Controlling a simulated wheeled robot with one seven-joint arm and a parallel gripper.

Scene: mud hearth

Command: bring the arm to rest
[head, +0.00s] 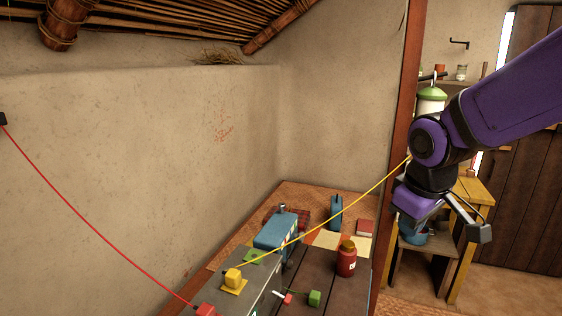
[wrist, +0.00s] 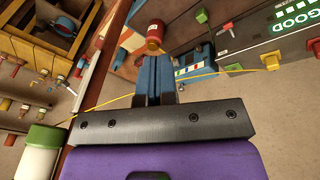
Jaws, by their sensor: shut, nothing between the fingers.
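My gripper (wrist: 153,58) shows in the wrist view with its two blue fingers together and nothing between them. In the head view my purple arm comes in from the upper right and bends down at the wrist, right of the bench and in front of the wooden post. The fingertips are hard to make out there. A yellow cable (head: 330,217) runs from a yellow block (head: 233,278) on the bench up towards my wrist. In the wrist view the cable passes behind the fingers; I cannot tell whether it touches my arm.
The bench holds a blue case (head: 275,232), a red jar (head: 347,259) and a green block (head: 315,298). A red cable (head: 90,225) crosses the left wall. The wooden post (head: 392,150) and a yellow-framed stand (head: 458,265) are close to my arm. A green-topped white container (head: 431,98) stands behind.

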